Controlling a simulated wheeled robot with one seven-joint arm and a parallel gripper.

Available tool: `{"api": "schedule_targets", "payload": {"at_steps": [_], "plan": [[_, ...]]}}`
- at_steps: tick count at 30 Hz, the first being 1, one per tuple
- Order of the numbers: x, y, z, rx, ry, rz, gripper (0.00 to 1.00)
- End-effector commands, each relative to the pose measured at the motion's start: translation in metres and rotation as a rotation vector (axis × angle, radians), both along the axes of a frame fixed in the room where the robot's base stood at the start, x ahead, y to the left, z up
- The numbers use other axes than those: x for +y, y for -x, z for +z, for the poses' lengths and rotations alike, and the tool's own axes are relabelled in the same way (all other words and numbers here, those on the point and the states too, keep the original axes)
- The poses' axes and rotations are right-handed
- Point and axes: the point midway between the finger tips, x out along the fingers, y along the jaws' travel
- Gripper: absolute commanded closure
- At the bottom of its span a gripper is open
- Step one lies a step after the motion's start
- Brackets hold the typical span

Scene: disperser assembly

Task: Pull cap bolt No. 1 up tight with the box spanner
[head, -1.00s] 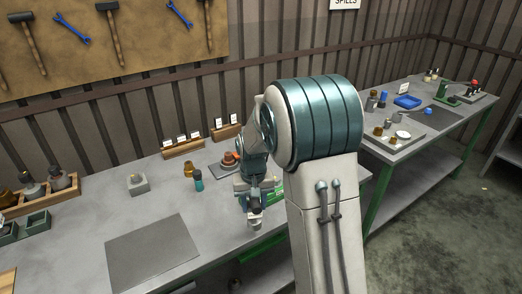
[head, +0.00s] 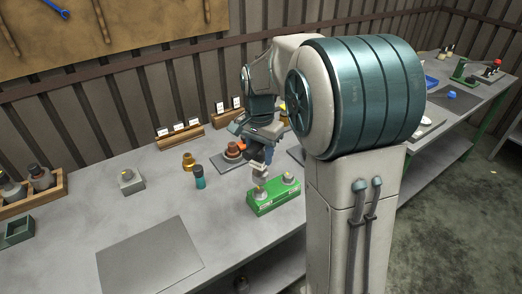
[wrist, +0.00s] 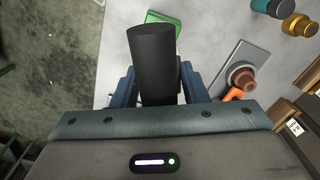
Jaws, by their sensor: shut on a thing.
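A green block (head: 274,198) stands near the bench's front edge in the head view, with two grey fittings on top, one at its left end (head: 260,191) and one at its right end (head: 290,178). I cannot read which is cap bolt No. 1. My gripper (head: 262,158) is above the block's left end. In the wrist view its blue fingers (wrist: 157,85) are shut on a dark cylinder (wrist: 152,55), which appears to be the box spanner's handle. It hides most of the green block (wrist: 165,17). Whether the spanner's lower end touches the left fitting is unclear.
A grey plate (head: 228,160) with a brown and orange part is behind the gripper. A dark flat mat (head: 150,255) lies at front left. The bench between is clear.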

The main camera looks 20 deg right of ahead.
Motion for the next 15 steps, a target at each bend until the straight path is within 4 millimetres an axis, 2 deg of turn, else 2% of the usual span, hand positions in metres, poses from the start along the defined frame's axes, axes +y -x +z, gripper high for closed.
{"api": "schedule_targets", "payload": {"at_steps": [9, 15], "plan": [[-0.001, 0.0, -0.019, -0.002, 0.001, 0.355, 1.0], [-0.002, 0.0, -0.019, -0.002, 0.001, 0.577, 1.0]]}}
